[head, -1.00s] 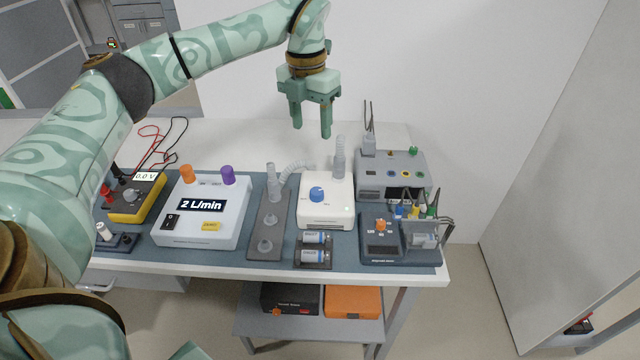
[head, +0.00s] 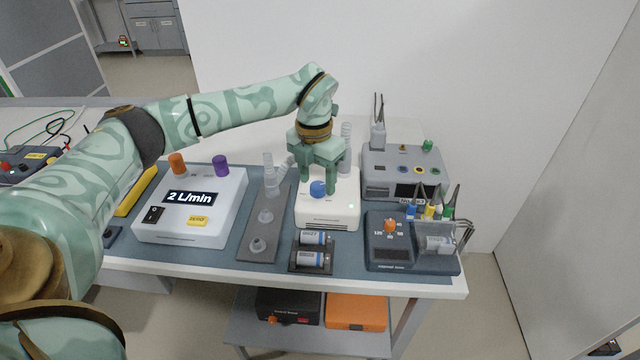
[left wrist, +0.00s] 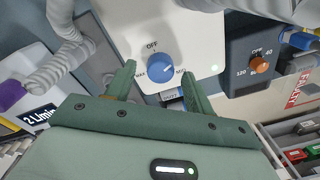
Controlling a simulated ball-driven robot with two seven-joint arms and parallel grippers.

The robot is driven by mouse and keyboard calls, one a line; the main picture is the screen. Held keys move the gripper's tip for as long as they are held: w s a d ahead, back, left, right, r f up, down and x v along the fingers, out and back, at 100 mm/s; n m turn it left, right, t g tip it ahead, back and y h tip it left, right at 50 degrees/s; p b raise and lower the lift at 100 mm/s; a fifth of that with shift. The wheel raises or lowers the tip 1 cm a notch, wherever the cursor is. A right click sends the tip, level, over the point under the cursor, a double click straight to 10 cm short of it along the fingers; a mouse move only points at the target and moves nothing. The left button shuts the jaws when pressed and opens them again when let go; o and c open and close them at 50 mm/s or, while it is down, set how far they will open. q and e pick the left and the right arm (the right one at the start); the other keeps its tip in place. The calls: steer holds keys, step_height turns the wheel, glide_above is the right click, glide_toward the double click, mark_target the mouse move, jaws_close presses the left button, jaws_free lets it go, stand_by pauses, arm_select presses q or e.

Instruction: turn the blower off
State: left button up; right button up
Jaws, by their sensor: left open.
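The blower (head: 340,212) is a white box with a blue knob (head: 318,188) on top, a ribbed hose behind it and a small green light lit. My left gripper (head: 317,186) is above the blower, pointing down, open. In the left wrist view its fingers (left wrist: 156,72) are on either side of the knob, apart from it as far as I see; their exact height is unclear. My right gripper is not in view.
Left of the blower are a grey plate (head: 272,233) with fittings and a white box reading 2 L/min (head: 225,225). A battery holder (head: 297,265) lies in front. Grey instruments (head: 375,165) and a dark box with an orange knob (head: 378,235) stand at right.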

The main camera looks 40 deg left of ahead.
arm_select(q)
steer(key=shift+f, duration=0.4)
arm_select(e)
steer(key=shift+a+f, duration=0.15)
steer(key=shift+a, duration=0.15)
arm_select(q)
steer(key=c, duration=1)
steer(key=shift+o, duration=0.2)
steer(key=shift+r+n+p, duration=0.25)
steer(key=shift+n+p, duration=0.15)
steer(key=shift+p, duration=0.3)
steer(key=n+p, duration=0.8)
steer(key=p, duration=0.2)
steer(key=shift+d+r, duration=0.1)
steer(key=n+p, duration=0.2)
steer(key=n, duration=0.1)
steer(key=shift+n+t+p, duration=0.3)
steer(key=shift+p, duration=0.05)
steer(key=shift+f+n+p, duration=0.25)
steer(key=shift+n+p, duration=0.05)
steer(key=shift+n, duration=0.1)
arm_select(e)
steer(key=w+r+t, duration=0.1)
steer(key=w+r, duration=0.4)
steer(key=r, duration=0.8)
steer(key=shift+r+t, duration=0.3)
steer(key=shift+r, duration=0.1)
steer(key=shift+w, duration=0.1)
